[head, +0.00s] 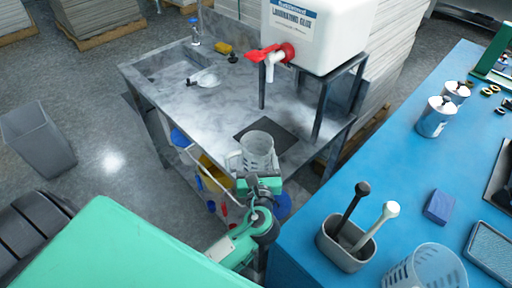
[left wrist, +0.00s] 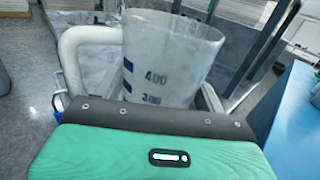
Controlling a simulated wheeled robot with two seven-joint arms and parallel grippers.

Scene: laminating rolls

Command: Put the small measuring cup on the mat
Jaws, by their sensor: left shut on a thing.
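The small measuring cup (head: 258,150) is a translucent cup with a handle on its left side. My left gripper (head: 262,185) is shut on it and holds it upright. In the left wrist view the cup (left wrist: 170,55) shows dark marks reading 400 and 300, and the green jaw hides its lower part. The mat (head: 286,138) is a dark rectangle on the grey worktop, partly covered by the cup in the head view. The cup appears in front of the mat; I cannot tell its height above the worktop. My right gripper is not in view.
A white glue tank (head: 322,32) with a red tap stands on a metal stand behind the mat. A larger clear measuring cup (head: 425,272), a grey holder (head: 345,247) with two tools and metal cans stand on the blue table (head: 400,160) at right.

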